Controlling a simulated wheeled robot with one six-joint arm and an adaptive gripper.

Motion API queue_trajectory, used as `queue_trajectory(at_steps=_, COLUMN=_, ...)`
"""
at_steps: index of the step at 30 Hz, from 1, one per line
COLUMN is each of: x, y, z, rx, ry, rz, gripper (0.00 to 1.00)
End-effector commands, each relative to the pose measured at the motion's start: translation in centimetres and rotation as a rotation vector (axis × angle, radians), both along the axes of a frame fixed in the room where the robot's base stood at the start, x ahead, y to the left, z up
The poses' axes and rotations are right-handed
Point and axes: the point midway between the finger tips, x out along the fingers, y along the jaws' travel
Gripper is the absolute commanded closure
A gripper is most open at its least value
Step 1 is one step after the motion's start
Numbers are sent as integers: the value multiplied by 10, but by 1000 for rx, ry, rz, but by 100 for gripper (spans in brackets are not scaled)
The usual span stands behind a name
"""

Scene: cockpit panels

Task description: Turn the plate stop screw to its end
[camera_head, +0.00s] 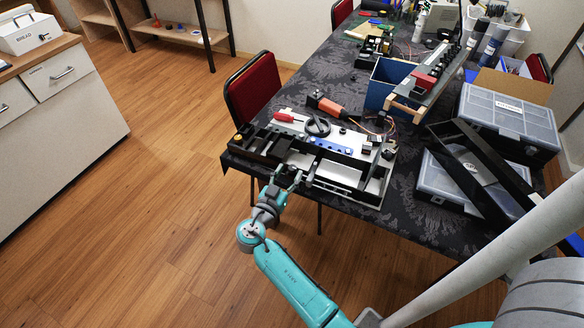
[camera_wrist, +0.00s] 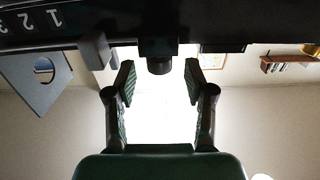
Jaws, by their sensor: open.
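A dark round knob (camera_wrist: 160,66) sticks out from the dark panel edge (camera_wrist: 90,20) at the top of the wrist view; it is likely the plate stop screw, though no label shows. My gripper (camera_wrist: 159,82) is open, one finger on each side of the knob's end with a gap on both sides, not touching it. In the head view my gripper (camera_head: 288,178) is at the near edge of the black panel unit (camera_head: 336,187) on the table. The screw cannot be made out there. The white numbers 1 and 2 show on the panel in the wrist view.
A grey plate with a hole (camera_wrist: 42,78) and a small grey block (camera_wrist: 97,50) lie left of the fingers in the wrist view. A red chair (camera_head: 254,92) stands behind. Open floor lies left.

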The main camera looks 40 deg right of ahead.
Motion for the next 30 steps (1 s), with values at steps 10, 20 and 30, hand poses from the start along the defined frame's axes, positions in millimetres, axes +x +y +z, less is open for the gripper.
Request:
queue_trajectory(at_steps=10, x=10, y=-28, z=0, rx=0, ry=1, rz=0, gripper=46)
queue_trajectory(at_steps=20, x=11, y=-28, z=0, rx=0, ry=0, rz=1, gripper=61)
queue_trajectory(at_steps=30, x=11, y=-28, z=0, rx=0, ry=1, rz=3, gripper=100)
